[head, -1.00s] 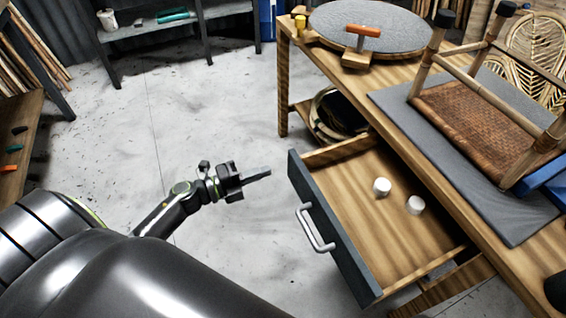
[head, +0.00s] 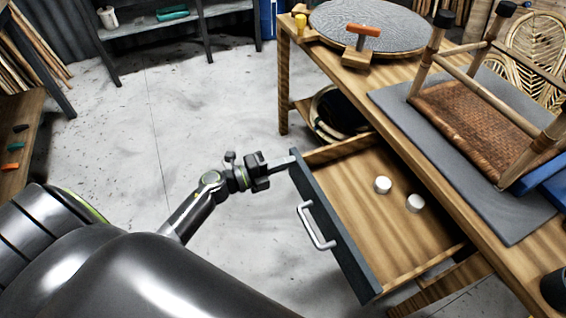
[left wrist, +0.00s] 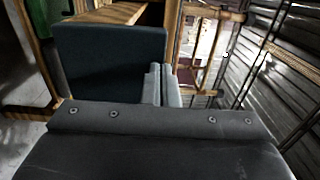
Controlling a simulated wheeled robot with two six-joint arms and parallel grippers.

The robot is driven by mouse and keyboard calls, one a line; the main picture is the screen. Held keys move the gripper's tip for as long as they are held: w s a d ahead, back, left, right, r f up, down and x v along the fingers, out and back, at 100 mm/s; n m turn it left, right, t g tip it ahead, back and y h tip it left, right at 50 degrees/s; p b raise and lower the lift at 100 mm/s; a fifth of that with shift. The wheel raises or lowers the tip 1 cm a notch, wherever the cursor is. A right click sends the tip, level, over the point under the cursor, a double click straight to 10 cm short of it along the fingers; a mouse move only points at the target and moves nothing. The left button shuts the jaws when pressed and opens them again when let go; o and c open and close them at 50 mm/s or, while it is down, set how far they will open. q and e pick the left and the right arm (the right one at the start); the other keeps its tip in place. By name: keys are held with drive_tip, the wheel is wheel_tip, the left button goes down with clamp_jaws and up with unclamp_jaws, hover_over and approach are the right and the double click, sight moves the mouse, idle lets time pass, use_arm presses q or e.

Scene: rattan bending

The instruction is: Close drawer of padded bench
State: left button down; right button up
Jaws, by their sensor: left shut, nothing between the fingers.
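The drawer (head: 345,250) of the wooden bench (head: 405,118) stands open. It has a dark front panel, a metal handle (head: 316,226) and a wooden inside holding two white cylinders (head: 383,185) (head: 415,203). My left gripper (head: 284,163) is shut and empty, its fingertips at the far upper end of the drawer front, left of the handle's far end. In the left wrist view the shut fingers (left wrist: 164,86) stand at the right edge of the dark drawer front (left wrist: 108,65). I cannot tell whether they touch it. My right gripper is not in view.
On the bench top are a grey pad (head: 500,205) with a rattan stool frame (head: 470,120) on it, a round grey disc (head: 350,22) and an orange-handled tool (head: 362,34). A dark shelf (head: 220,8) stands at the back. The concrete floor left of the drawer is clear.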

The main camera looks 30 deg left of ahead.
use_arm(q)
drive_tip(key=b+x, duration=0.1)
drive_tip(key=x, duration=2.1)
drive_tip(key=shift+d+b, duration=0.15)
drive_tip(key=shift+b, duration=0.2)
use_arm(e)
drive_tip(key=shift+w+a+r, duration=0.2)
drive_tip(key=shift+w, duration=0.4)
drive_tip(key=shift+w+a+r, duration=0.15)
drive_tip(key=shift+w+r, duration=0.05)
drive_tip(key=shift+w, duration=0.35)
use_arm(q)
drive_tip(key=shift+w, duration=0.1)
